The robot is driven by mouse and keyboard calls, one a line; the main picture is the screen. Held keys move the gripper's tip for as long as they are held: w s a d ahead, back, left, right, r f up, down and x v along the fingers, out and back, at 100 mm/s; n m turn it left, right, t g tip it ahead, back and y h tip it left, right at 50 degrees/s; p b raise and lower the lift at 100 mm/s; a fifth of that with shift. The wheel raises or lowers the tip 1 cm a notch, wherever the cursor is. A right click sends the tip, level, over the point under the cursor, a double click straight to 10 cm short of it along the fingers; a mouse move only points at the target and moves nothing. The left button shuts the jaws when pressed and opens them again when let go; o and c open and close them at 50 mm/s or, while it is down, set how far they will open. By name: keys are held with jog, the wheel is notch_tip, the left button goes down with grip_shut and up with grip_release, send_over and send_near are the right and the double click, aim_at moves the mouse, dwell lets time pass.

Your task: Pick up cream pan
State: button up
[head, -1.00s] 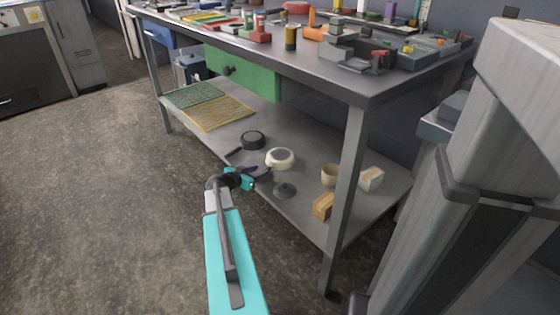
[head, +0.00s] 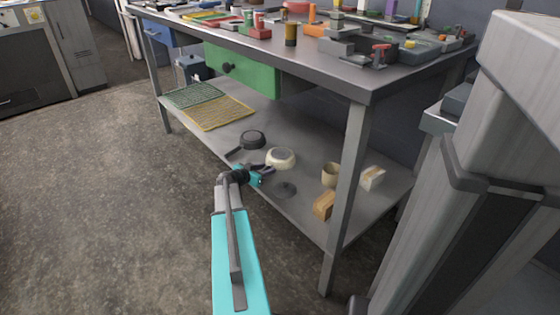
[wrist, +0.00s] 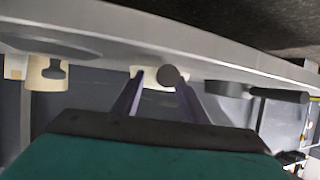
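The cream pan (head: 281,157) sits on the lower shelf of the workbench, near its front edge. In the wrist view its cream body (wrist: 149,74) shows between my fingertips, with the round dark end of its handle (wrist: 168,75) towards the camera. My gripper (head: 267,170) is just in front of the pan, at the shelf edge. Its two fingers stand apart, and the handle end appears between the tips, closer to the right finger (wrist: 187,103). I cannot tell whether a finger touches the handle.
A black pan (head: 253,139) lies left of the cream pan. A grey disc-shaped item (head: 285,190), a beige cup (head: 330,174), a wooden block (head: 324,205) and a pale block (head: 372,178) are to the right. The green drawer (head: 240,70) hangs above. A bench leg (head: 345,195) stands at right.

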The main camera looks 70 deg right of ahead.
jog(key=shift+s+d+f, duration=0.2)
jog(key=shift+d+f, duration=0.05)
jog(key=shift+d, duration=0.35)
jog(key=shift+c, duration=0.4)
grip_shut()
